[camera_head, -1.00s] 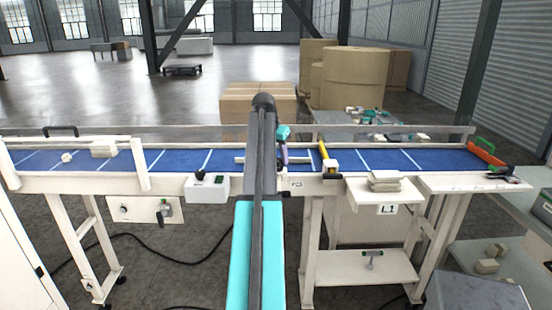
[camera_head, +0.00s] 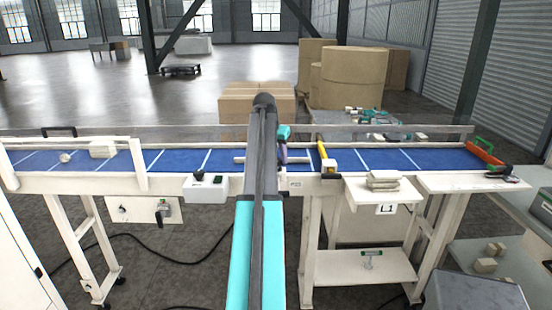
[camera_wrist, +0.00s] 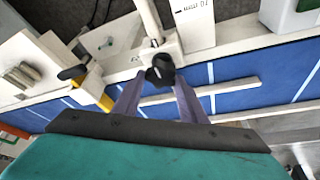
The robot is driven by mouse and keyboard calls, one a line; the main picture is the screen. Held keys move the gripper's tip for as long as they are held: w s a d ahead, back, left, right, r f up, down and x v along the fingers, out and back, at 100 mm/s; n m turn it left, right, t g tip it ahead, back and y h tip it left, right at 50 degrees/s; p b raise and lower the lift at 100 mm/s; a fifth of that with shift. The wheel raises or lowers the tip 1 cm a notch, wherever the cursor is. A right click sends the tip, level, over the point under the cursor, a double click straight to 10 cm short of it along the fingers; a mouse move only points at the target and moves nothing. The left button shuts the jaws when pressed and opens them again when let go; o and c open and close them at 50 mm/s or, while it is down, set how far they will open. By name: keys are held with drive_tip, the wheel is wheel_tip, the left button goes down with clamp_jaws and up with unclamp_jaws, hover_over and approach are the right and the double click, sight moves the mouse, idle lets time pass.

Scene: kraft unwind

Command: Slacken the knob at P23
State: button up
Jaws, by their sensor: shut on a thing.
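A black lobed knob (camera_wrist: 160,70) sits on a pale post or bracket at the belt's edge in the wrist view. The two purple fingers of my gripper (camera_wrist: 158,86) reach to either side of it and are shut on it. In the head view a small P23 label (camera_head: 295,184) shows on the conveyor's front rail, just right of my arm. There my arm hides the knob, and only part of my gripper (camera_head: 283,152) shows beside the arm, over the rail.
The blue conveyor belt (camera_head: 400,160) runs across behind the front rail. A yellow-ended part (camera_head: 328,164) stands close to the right of my gripper. A white control box (camera_head: 206,188) is to the left. A shelf with stacked pale blocks (camera_head: 383,180) is to the right.

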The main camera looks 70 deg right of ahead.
drive_tip(key=shift+s+d+r, duration=0.1)
drive_tip(key=shift+s+d, duration=0.05)
drive_tip(key=shift+s, duration=0.1)
drive_tip(key=o, duration=1.1)
drive_tip(key=shift+s, duration=0.1)
drive_tip(key=shift+c, duration=0.2)
drive_tip(key=shift+w, duration=0.2)
drive_tip(key=shift+w+a+r, duration=0.1)
drive_tip(key=shift+a+r, duration=0.2)
drive_tip(key=shift+r, duration=0.3)
drive_tip(key=b+v, duration=0.3)
drive_tip(key=v, duration=0.9)
drive_tip(key=shift+a+r, duration=0.15)
drive_tip(key=shift+r, duration=0.05)
